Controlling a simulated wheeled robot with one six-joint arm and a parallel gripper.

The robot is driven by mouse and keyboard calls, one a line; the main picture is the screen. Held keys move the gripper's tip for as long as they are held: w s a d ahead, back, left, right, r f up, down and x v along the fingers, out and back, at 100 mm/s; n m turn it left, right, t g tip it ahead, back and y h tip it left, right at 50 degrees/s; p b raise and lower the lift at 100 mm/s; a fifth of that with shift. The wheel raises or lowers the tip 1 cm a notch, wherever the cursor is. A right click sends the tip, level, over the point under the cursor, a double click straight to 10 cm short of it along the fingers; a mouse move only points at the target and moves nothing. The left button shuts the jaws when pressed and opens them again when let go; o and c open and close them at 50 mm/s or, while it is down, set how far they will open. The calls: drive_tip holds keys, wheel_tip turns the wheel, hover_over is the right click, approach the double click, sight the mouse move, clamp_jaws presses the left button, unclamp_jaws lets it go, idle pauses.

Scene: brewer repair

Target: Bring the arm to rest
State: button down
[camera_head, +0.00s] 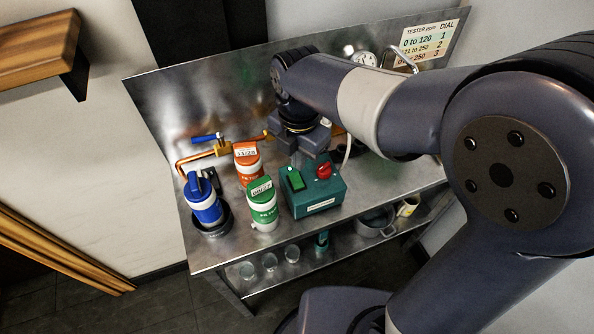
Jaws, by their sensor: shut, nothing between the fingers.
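My arm reaches in from the right over a metal bench (215,252). My gripper (311,158) points down just behind a green control box (316,197) with a green switch and a red knob. The fingertips are mostly hidden behind the box, and I see nothing held. I cannot tell whether the gripper touches the box.
A blue canister (203,200) stands in a dark holder at the bench's left. A green-lidded canister (263,208) and an orange-lidded canister (246,163) stand left of the box. Copper piping (199,159) with a blue-handled valve lies behind. Glasses (270,262) sit on the lower shelf.

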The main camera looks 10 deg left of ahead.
sight(298, 185)
wheel_tip(298, 185, down, 7)
drive_tip(key=b, duration=0.6)
drive_tip(key=shift+r, duration=0.1)
idle(0.4)
drive_tip(key=shift+r+p, duration=3.4)
drive_tip(key=shift+r, duration=0.85)
drive_tip(key=shift+m, duration=0.4)
drive_tip(key=w+d, duration=0.1)
drive_tip(key=d, duration=0.1)
drive_tip(key=w+d, duration=0.1)
drive_tip(key=w, duration=0.1)
drive_tip(key=shift+d, duration=0.4)
